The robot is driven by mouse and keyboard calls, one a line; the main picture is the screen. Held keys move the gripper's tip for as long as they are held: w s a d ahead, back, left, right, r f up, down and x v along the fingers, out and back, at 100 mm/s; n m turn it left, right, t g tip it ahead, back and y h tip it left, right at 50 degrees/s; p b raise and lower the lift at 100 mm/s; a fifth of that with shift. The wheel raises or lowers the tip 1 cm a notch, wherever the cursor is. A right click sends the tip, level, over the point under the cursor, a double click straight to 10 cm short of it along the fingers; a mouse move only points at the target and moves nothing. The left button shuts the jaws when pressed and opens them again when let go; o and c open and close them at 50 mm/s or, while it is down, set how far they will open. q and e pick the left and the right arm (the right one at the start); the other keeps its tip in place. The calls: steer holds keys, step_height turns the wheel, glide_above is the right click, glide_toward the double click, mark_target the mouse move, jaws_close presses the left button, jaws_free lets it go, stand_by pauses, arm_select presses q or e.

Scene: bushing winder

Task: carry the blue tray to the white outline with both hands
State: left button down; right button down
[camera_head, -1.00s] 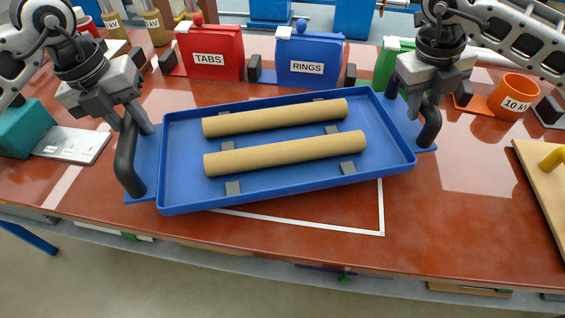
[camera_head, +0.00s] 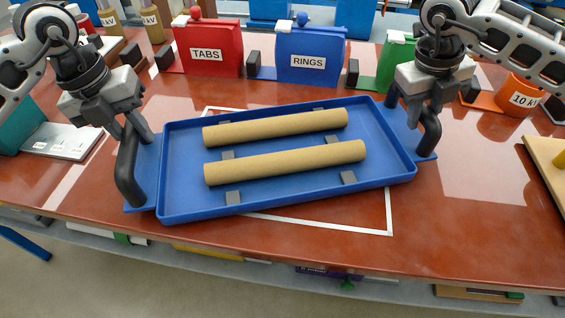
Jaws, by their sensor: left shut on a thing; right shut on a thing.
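The blue tray (camera_head: 285,199) carries two tan tubes, a far one (camera_head: 275,128) and a near one (camera_head: 285,161), lying on dark grey blocks. The white outline (camera_head: 330,224) on the red-brown table shows past the tray's near right edge and a little at its far left; the tray covers most of it. My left gripper (camera_head: 131,158) is shut on the tray's left black handle (camera_head: 127,178). My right gripper (camera_head: 412,112) is shut on the tray's right black handle (camera_head: 430,134). Whether the tray touches the table is hard to tell.
Behind the tray stand a red TABS box (camera_head: 209,49), a blue RINGS box (camera_head: 310,55) and a green box (camera_head: 394,62). An orange 10 k cup (camera_head: 516,96) and a wooden board (camera_head: 548,160) are at the right. The table front is clear.

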arm_select(q)
steer(key=shift+f, duration=0.5)
arm_select(e)
steer(key=shift+d+f, duration=0.1)
steer(key=shift+f, duration=0.4)
arm_select(q)
steer(key=c, duration=1.6)
jaws_free()
steer(key=shift+a+f+b, duration=0.1)
steer(key=shift+f+b, duration=0.05)
steer(key=shift+b, duration=0.25)
arm_select(e)
steer(key=c, duration=1.6)
jaws_free()
steer(key=shift+f, duration=0.2)
arm_select(q)
steer(key=o, duration=0.4)
arm_select(e)
steer(key=o, duration=0.4)
steer(key=shift+r, duration=0.2)
arm_select(q)
steer(key=shift+o, duration=0.2)
arm_select(e)
steer(key=shift+o, duration=0.2)
